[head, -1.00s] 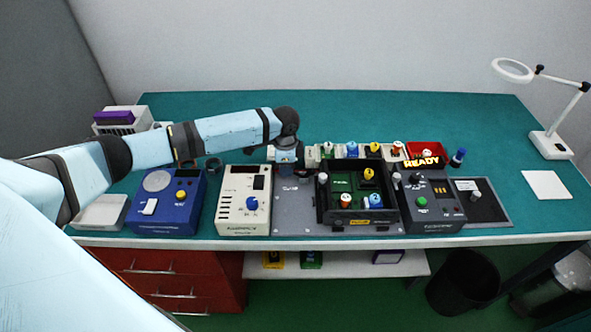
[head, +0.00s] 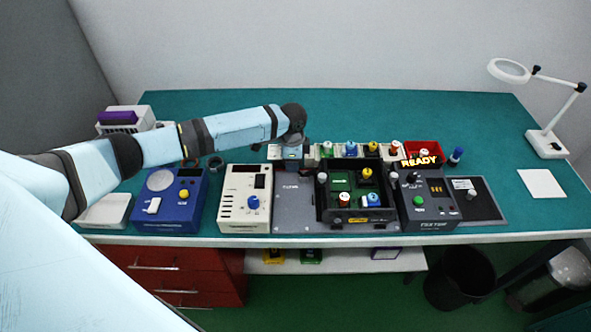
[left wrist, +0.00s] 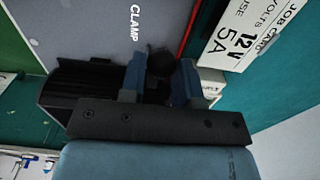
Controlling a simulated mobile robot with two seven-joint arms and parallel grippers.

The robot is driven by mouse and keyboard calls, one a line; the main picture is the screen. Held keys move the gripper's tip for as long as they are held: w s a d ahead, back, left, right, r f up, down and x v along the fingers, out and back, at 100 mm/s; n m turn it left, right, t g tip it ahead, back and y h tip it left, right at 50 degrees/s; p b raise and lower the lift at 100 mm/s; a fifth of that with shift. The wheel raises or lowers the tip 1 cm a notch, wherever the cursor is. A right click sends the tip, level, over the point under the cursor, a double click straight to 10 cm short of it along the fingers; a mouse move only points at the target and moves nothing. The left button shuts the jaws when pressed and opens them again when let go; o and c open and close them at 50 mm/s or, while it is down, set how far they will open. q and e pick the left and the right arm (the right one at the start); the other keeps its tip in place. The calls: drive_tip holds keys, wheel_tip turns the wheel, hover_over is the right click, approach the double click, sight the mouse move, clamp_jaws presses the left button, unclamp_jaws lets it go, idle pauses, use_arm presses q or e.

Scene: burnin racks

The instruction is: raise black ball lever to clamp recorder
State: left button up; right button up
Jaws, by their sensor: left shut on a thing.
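My left gripper (head: 291,166) reaches down at the back left of the grey plate (head: 294,205). In the left wrist view its two blue-grey fingers (left wrist: 160,85) are shut on the black ball (left wrist: 161,63) of the lever. The lever's arm is mostly hidden by the fingers. The word CLAMP is printed on the grey plate beside it. In the head view the gripper hides the ball. A black open-topped box (head: 355,217) with coloured knobs inside sits on the plate, to the right of my gripper. I cannot tell which unit is the recorder. My right gripper is not in view.
A cream meter (head: 232,208) and a blue unit (head: 155,214) stand to the left. A row of small bins with knobs lies behind the box. The back of the green table (head: 400,115) is clear.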

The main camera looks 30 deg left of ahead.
sight(306, 174)
use_arm(q)
drive_tip(key=shift+w+d+r+p, duration=0.25)
drive_tip(key=shift+d+p, duration=0.1)
drive_tip(key=shift+d, duration=0.05)
drive_tip(key=shift+w+d+r+p, duration=0.2)
drive_tip(key=shift+d+r+p, duration=0.1)
drive_tip(key=shift+d, duration=0.1)
drive_tip(key=shift+w+d+p, duration=0.25)
drive_tip(key=shift+d+p, duration=0.1)
drive_tip(key=shift+d, duration=0.15)
drive_tip(key=shift+w+d+f, duration=0.1)
drive_tip(key=shift+w+d, duration=0.25)
drive_tip(key=shift+d, duration=0.25)
drive_tip(key=o, duration=0.7)
drive_tip(key=shift+f, duration=0.1)
drive_tip(key=shift+a+p, duration=0.1)
drive_tip(key=shift+p, duration=0.25)
